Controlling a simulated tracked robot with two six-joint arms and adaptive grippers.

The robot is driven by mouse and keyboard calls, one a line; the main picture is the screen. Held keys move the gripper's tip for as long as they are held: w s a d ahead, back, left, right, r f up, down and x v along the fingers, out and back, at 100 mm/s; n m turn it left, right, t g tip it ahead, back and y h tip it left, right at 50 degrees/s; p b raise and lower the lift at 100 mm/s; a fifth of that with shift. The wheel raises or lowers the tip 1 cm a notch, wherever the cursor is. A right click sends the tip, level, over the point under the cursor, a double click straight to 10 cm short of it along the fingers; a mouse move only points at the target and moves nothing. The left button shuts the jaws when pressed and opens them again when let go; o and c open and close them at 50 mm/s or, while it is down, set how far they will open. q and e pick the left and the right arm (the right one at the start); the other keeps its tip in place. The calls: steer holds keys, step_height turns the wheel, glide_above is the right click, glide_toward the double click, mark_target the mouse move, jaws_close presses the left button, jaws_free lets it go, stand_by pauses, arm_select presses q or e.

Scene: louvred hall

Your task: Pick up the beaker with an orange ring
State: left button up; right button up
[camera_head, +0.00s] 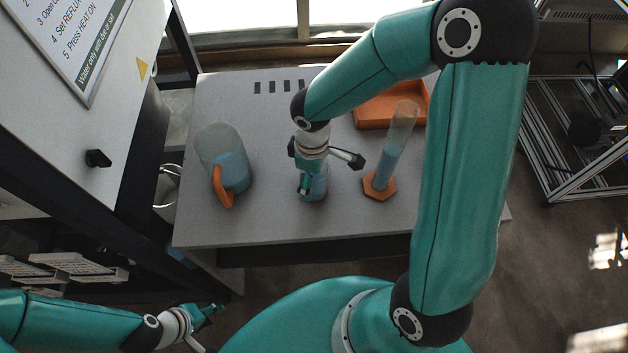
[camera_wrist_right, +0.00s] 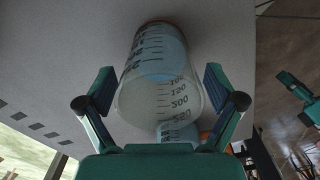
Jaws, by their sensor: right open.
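The beaker (camera_head: 318,186) is clear, with bluish liquid, and stands on the grey table below my right gripper (camera_head: 330,172). In the right wrist view the beaker (camera_wrist_right: 160,75), with dark graduation marks, lies between the two spread fingers of that gripper (camera_wrist_right: 160,88). Gaps show on both sides, so the gripper is open around or just over it. My left gripper (camera_head: 206,325) is low at the left, away from the table, with fingers apart and empty.
On the table (camera_head: 270,225), a jug with an orange handle (camera_head: 222,150) stands left of the beaker. A tall measuring cylinder with an orange hexagonal foot (camera_head: 378,188) stands close on the right. An orange tray (camera_head: 372,115) lies behind. A white cabinet (camera_head: 110,130) borders the left.

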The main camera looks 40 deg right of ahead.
steer(key=shift+c, duration=0.2)
steer(key=c, duration=1.3)
steer(key=shift+r, duration=0.2)
